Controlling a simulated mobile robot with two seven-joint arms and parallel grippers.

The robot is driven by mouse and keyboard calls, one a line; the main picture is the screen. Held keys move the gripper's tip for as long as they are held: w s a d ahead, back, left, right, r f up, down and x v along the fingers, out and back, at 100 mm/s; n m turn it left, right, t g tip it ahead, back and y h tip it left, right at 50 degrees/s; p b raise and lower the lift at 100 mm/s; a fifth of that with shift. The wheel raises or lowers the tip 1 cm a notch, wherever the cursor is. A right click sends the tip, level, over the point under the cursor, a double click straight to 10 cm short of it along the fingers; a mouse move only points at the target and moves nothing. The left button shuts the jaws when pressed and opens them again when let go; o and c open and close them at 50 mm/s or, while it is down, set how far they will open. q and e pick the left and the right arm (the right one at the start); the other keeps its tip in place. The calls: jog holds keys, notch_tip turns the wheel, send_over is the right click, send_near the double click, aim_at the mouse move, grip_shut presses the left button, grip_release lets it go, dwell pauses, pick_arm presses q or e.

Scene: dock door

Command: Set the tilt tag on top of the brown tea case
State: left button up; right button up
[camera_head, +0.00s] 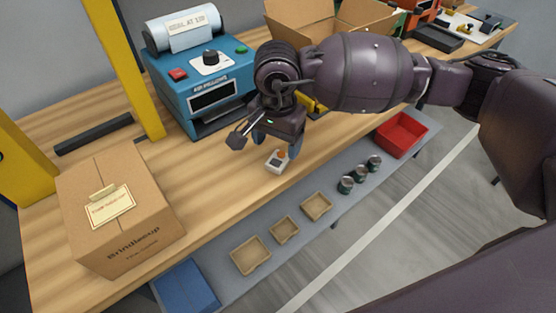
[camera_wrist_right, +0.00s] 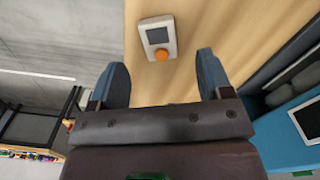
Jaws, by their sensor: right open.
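The tilt tag (camera_head: 277,162) is a small white block with a grey face and an orange knob. It lies on the wooden bench near its front edge, and shows in the right wrist view (camera_wrist_right: 157,33) just beyond my fingertips. My right gripper (camera_head: 279,143) is above and just behind it, open and empty; the wrist view (camera_wrist_right: 162,65) shows both blue fingers apart. The brown tea case (camera_head: 150,225) is a closed cardboard box at the bench's left end, with a cream label card on top. My left gripper is not in view.
A blue sealing machine (camera_head: 205,85) stands behind, with a yellow post (camera_head: 138,70) to its left. An open carton (camera_head: 345,22) is at the back. A lower shelf holds trays (camera_head: 250,255), dark cans (camera_head: 346,184) and a red bin (camera_head: 402,133). The bench between tag and case is clear.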

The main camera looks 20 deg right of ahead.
aim_at(277, 160)
jog(key=shift+f, duration=2.65)
jog(key=shift+s, duration=0.1)
jog(key=shift+c, duration=0.4)
jog(key=c, duration=1)
